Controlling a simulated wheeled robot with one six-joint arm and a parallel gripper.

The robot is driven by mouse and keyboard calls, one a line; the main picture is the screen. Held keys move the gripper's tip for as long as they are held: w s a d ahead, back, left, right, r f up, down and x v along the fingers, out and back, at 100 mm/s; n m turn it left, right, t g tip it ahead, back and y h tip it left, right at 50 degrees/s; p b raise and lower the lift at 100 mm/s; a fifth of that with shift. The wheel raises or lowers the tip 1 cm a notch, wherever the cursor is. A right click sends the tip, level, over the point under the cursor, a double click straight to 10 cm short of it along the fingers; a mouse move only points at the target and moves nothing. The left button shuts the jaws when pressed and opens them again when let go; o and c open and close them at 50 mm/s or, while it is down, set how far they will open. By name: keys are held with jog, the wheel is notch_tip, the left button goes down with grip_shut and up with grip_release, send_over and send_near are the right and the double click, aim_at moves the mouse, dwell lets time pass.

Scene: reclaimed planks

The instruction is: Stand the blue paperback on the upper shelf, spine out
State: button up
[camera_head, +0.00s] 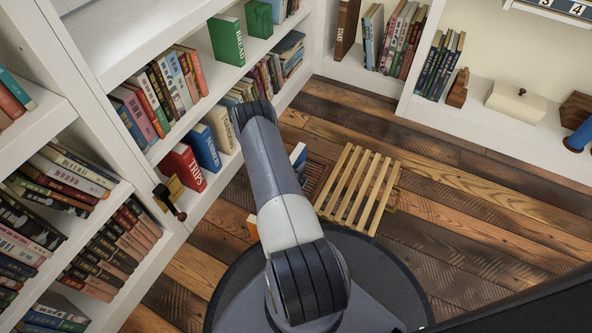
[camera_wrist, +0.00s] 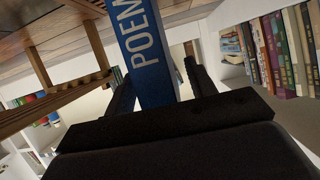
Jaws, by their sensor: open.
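In the wrist view the blue paperback (camera_wrist: 146,48), with large white letters "POEM" on its spine, stands between the two fingers of my gripper (camera_wrist: 160,85). The jaws are open around it; contact cannot be told. In the head view my arm hides the gripper; a small blue and white book end (camera_head: 298,154), seemingly the same paperback, shows just right of the arm, beside the slatted wooden rack.
The slatted rack (camera_head: 358,188) sits on the plank floor (camera_head: 460,215); it also shows in the wrist view (camera_wrist: 62,98). Lower shelves hold a red book (camera_head: 183,167), another blue book (camera_head: 203,147) and a cream book (camera_head: 220,128). A dark bookend (camera_head: 170,198) protrudes at the bookcase edge.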

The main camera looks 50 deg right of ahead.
jog(key=shift+w+d+f, duration=0.15)
jog(key=shift+d+f, duration=0.05)
jog(key=shift+d, duration=0.25)
jog(key=shift+c, duration=0.4)
grip_shut()
